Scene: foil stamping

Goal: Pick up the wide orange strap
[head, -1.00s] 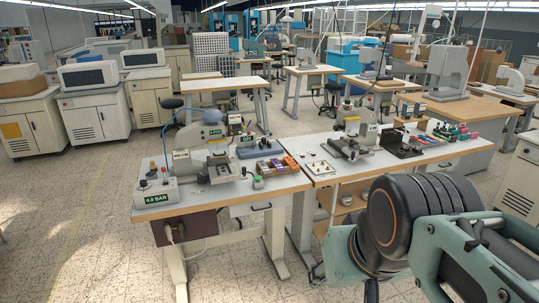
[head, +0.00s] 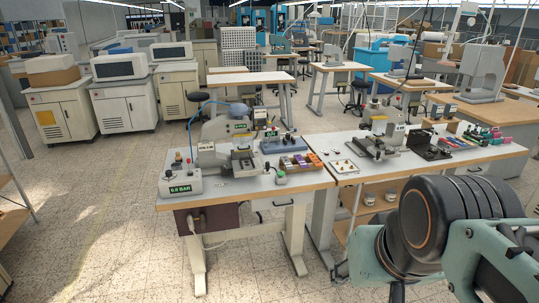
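No wide orange strap can be picked out for certain at this distance. Small orange and purple pieces (head: 294,163) lie in a tray at the front right of the left workbench (head: 240,190); I cannot tell whether any of them is a strap. My arm fills the lower right of the head view, with black rounded joints and teal links. It stands in front of the right workbench's near side. My gripper cannot be made out in this view.
A stamping machine (head: 222,155) and a control box reading 6.0 BAR (head: 181,184) stand on the left workbench. The right workbench (head: 470,156) holds another press and several coloured pieces (head: 487,133). Open tiled floor (head: 110,220) lies left of the benches.

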